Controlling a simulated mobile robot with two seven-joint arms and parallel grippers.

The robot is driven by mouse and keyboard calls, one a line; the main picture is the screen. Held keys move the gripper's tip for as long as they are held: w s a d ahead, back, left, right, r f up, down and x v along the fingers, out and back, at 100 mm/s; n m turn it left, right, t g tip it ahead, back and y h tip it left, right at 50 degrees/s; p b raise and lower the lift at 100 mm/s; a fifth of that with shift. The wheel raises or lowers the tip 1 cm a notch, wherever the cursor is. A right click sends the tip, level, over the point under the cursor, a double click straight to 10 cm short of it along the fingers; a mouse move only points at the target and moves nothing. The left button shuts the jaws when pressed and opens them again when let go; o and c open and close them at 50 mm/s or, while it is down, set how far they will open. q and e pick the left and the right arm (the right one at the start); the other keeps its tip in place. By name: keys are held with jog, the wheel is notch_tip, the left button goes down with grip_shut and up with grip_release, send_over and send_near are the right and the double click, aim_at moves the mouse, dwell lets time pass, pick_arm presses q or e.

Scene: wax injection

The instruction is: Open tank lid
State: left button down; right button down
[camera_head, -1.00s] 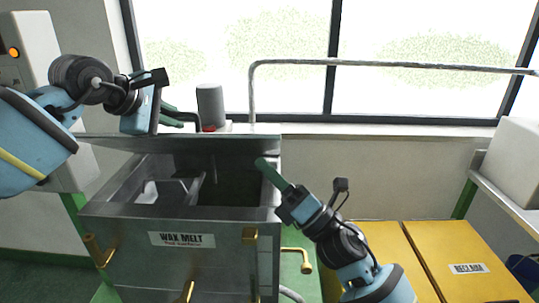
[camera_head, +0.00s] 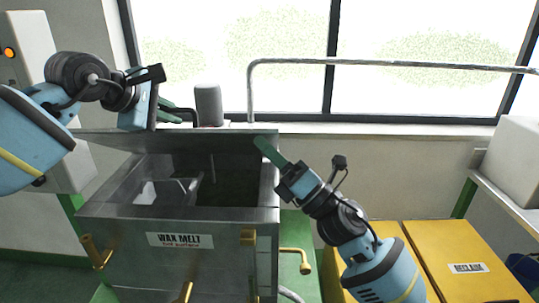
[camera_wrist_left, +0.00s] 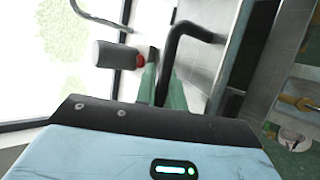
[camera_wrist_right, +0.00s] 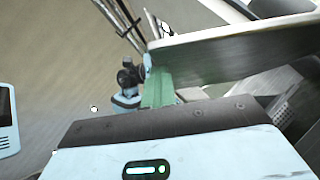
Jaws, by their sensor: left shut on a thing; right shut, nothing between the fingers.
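The wax melt tank (camera_head: 120,228) stands at centre-left with its top open and its dark inside showing. Its grey lid (camera_head: 225,142) is tilted up along the back edge. My left gripper (camera_head: 176,114) is shut on the lid's black bar handle (camera_head: 190,113); the handle also shows at the fingers in the left wrist view (camera_wrist_left: 187,36). My right gripper (camera_head: 264,147) is shut and empty, its green fingers at the lid's right end. In the right wrist view, the fingers (camera_wrist_right: 158,88) lie close beside the lid plate (camera_wrist_right: 230,52); I cannot tell whether they touch.
A grey cylinder (camera_head: 208,105) stands behind the lid by the window. A metal rail (camera_head: 390,64) runs across the window. Brass taps (camera_head: 295,252) stick out from the tank. Yellow boxes (camera_head: 445,250) stand at the right, below a shelf (camera_head: 510,190).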

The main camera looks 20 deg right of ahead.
pick_arm(q)
jog(key=shift+s+d+f+g, duration=0.25)
jog(key=shift+s+f+g, duration=0.1)
jog(key=shift+f, duration=0.25)
pick_arm(e)
jog(key=shift+w+d+r+t, duration=0.2)
jog(key=shift+d+r+t, duration=0.2)
jog(key=shift+r, duration=0.1)
pick_arm(q)
jog(key=c, duration=1.5)
grip_release()
jog(key=shift+a, duration=0.15)
pick_arm(e)
jog(key=shift+a, duration=0.15)
pick_arm(q)
jog(key=v, duration=1.2)
jog(key=shift+r, duration=0.25)
pick_arm(e)
jog(key=shift+s+a+f, duration=0.1)
jog(key=shift+s+a, duration=0.05)
jog(key=shift+a, duration=0.05)
pick_arm(q)
jog(key=shift+s, duration=0.1)
